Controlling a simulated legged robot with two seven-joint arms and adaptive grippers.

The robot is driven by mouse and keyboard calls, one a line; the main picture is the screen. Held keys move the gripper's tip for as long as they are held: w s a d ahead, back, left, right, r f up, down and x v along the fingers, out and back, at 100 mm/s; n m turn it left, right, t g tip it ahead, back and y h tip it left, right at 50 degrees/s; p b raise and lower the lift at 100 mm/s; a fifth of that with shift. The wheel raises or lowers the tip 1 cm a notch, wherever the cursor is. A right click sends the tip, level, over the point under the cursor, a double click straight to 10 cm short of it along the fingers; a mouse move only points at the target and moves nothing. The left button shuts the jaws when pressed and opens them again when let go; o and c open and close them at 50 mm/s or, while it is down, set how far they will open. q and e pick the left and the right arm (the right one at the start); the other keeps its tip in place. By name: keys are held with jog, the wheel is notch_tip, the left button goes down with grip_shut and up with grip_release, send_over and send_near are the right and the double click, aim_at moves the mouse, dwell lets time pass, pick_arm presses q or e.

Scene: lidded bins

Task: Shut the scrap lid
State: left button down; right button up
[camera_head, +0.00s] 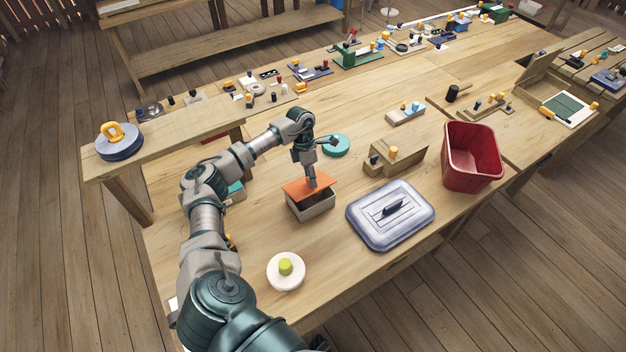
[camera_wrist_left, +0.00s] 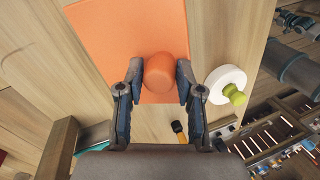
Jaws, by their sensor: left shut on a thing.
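An orange lid (camera_head: 299,187) with a round orange knob is over a small grey box (camera_head: 312,211) on the bench. The lid looks a little raised, with a dark gap between it and the box rim. My left gripper (camera_head: 311,184) is above the lid. In the left wrist view the gripper (camera_wrist_left: 158,82) has its fingers on both sides of the knob (camera_wrist_left: 166,72), shut on it, and the flat orange lid (camera_wrist_left: 120,35) fills the upper middle. No label reading scrap shows. My right gripper is not in view.
A grey-blue lid (camera_head: 420,216) lies right of the box, near an open red bin (camera_head: 468,160). A white disc with a green knob (camera_head: 285,272) lies at the front. A wooden block (camera_head: 400,163) and a teal disc (camera_head: 337,145) stand behind. A raised shelf (camera_head: 165,140) is at left.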

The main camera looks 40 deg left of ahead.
aim_at(305, 181)
pick_arm(q)
jog(key=shift+a+r, duration=0.1)
jog(key=shift+a, duration=0.35)
jog(key=c, duration=0.9)
grip_release()
jog(key=shift+o, duration=0.4)
jog(key=shift+a+f, duration=0.25)
jog(key=shift+a, duration=0.1)
jog(key=shift+d, duration=0.1)
jog(key=shift+w+d+r, duration=0.1)
jog(key=shift+d+r, duration=0.15)
jog(key=shift+d, duration=0.2)
jog(key=v, duration=1.1)
jog(key=shift+r, duration=0.35)
jog(key=shift+w+a+f, duration=0.1)
jog(key=shift+a, duration=0.25)
